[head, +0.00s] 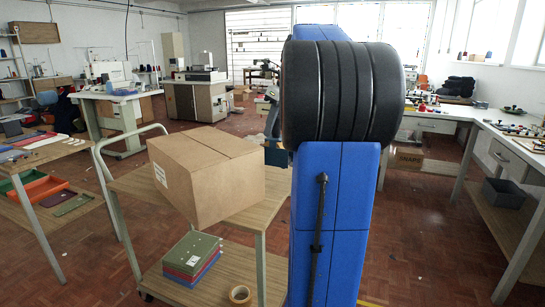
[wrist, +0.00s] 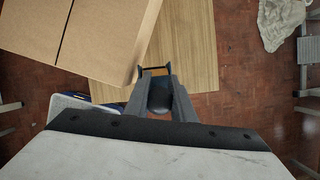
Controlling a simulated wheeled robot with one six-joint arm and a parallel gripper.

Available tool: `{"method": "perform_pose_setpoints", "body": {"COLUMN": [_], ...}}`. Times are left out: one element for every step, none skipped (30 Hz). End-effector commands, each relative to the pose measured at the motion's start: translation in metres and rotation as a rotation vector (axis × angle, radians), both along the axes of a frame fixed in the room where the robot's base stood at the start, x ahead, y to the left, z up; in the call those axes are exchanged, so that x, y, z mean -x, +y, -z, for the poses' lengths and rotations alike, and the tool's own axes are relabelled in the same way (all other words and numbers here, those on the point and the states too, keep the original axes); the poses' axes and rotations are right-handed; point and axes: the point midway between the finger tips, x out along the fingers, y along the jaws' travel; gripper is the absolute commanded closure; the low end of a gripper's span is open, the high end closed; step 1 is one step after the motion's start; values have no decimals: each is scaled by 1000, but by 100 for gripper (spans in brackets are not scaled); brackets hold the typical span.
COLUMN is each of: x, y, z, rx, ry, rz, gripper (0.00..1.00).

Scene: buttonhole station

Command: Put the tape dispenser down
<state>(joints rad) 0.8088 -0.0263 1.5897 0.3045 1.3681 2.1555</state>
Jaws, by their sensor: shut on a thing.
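In the wrist view my gripper (wrist: 154,75) is shut on a dark, rounded thing (wrist: 160,97), which I take to be the tape dispenser. It sits between the two grey fingers, and they hide part of it. The gripper is over the bare wooden top (wrist: 190,50) of a cart, beside a cardboard box (wrist: 90,35). How high it is above the wood I cannot tell. In the head view my blue arm hides the gripper and the dispenser.
In the head view the cardboard box (head: 205,175) stands on the cart's top shelf (head: 135,184). File boxes (head: 192,258) and a tape roll (head: 239,294) are on its lower shelf. Tables stand left (head: 40,158) and right (head: 515,145). A pale cloth (wrist: 282,22) lies right in the wrist view.

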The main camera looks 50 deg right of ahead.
Motion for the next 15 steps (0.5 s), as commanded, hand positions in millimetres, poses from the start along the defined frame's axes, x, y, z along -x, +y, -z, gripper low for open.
{"method": "perform_pose_setpoints", "body": {"x": [0,0,1,0,0,0,0,1,0,0,0,0,0,0,0], "y": [1,1,1,0,1,0,0,1,0,0,0,0,0,0,0], "z": [11,17,26,32,37,44,49,53,58,62,64,66,68,69,70], "rx": [-2,-2,-2,-2,-2,-1,-1,-1,-1,0,0,0,0,-1,-1], "ry": [1,1,1,1,1,1,1,1,1,0,0,0,0,-1,-1], "rz": [0,1,1,1,0,1,1,0,1,1,1,1,1,1,1], "gripper": [100,100,100,100,100,100,100,100,100,100,100,100,100,100,100]}}
